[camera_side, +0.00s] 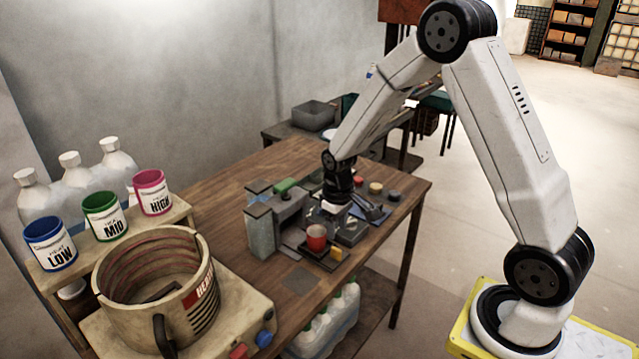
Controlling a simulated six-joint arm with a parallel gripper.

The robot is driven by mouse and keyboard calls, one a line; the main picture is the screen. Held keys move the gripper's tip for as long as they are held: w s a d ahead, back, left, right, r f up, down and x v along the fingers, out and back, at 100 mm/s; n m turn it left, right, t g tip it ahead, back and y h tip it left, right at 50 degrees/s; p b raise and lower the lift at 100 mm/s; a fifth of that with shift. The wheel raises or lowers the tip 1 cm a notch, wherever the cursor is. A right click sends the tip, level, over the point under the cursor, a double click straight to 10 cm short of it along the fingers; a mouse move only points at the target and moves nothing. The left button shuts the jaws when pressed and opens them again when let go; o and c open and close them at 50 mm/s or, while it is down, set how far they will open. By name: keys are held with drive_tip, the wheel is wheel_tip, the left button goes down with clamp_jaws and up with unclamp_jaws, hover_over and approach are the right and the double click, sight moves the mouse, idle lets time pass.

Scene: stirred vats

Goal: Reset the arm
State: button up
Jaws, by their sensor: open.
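My arm rises from its base at the lower right, arches up and reaches down to the wooden table (222,190). My gripper (333,209) is at the lower end of the arm, low over the grey equipment near the table's right part. It is open. A red cup (316,238) stands just below and in front of it on a dark stand. The fingertips are small here, and I cannot tell whether they touch anything.
A heater vat (150,270) stands at the front left. Behind it, blue LOW (50,245), green MID (105,217) and pink HIGH (152,193) cups sit on a shelf with white bottles (118,165). Grey machine blocks (262,228) crowd the gripper's left. Open air lies above the table.

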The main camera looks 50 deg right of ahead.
drive_tip(key=shift+r, duration=0.1)
idle(0.3)
drive_tip(key=shift+s+a+r, duration=0.15)
drive_tip(key=shift+a+r, duration=0.05)
drive_tip(key=shift+a, duration=0.05)
drive_tip(key=s+a+r+t, duration=0.2)
drive_tip(key=s+a+r, duration=0.4)
drive_tip(key=s, duration=0.5)
drive_tip(key=shift+s+a+r+t, duration=0.15)
drive_tip(key=shift+a+r+t, duration=0.2)
drive_tip(key=shift+a, duration=0.9)
